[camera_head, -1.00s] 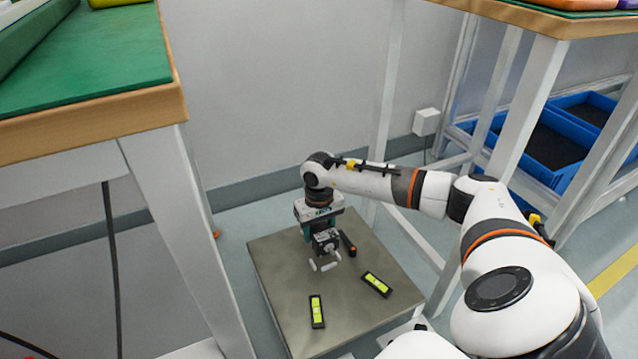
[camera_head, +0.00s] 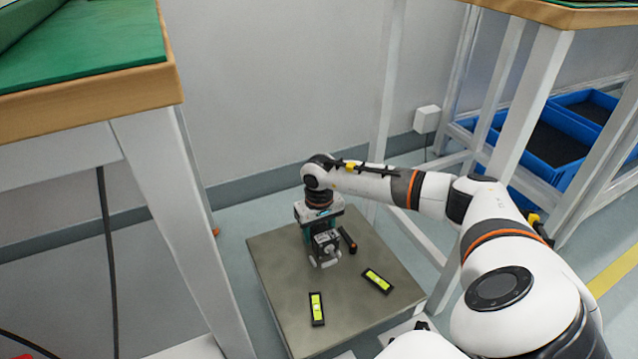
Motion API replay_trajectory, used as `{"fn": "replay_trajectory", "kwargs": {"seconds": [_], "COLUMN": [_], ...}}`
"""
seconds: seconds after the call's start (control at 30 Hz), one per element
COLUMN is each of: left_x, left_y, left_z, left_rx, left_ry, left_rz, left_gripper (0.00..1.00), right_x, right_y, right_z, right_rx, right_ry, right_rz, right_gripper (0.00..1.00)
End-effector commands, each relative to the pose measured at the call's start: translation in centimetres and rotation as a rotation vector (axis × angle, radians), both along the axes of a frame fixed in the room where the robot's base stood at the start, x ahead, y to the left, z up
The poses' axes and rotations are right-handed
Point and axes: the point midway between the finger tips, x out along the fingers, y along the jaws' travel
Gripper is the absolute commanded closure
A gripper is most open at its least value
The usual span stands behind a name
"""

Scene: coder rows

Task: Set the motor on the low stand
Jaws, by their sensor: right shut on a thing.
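The low stand (camera_head: 270,268) is a square grey-metal platform near the floor, in the middle of the head view. My right gripper (camera_head: 325,259) points down over its back half. It is shut on a small grey and dark thing, apparently the motor (camera_head: 326,242), between its pale fingers. The gripper hides much of it, and I cannot tell whether it touches the stand top. My left gripper is not in view.
Two black levels with yellow-green windows lie on the stand, one at the front (camera_head: 317,309) and one at the right (camera_head: 377,281). Table legs stand left (camera_head: 175,215) and right. Blue bins (camera_head: 548,150) are at right.

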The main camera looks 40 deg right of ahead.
Motion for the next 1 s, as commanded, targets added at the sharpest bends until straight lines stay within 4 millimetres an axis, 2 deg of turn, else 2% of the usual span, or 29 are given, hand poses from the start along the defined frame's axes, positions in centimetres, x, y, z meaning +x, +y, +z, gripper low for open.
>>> {"fn": "replay_trajectory", "kwargs": {"seconds": [0.5,1.0], "left_x": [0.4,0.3], "left_y": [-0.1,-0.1], "left_z": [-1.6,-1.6], "left_rx": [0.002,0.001], "left_ry": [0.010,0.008], "left_rz": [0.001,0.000], "left_gripper": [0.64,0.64], "right_x": [0.1,0.1], "right_y": [0.0,0.0], "right_z": [-2.1,-2.2], "right_rx": [0.000,0.001], "right_ry": [-0.004,-0.004], "right_rz": [-0.001,0.000], "right_gripper": [0.73,0.73]}}
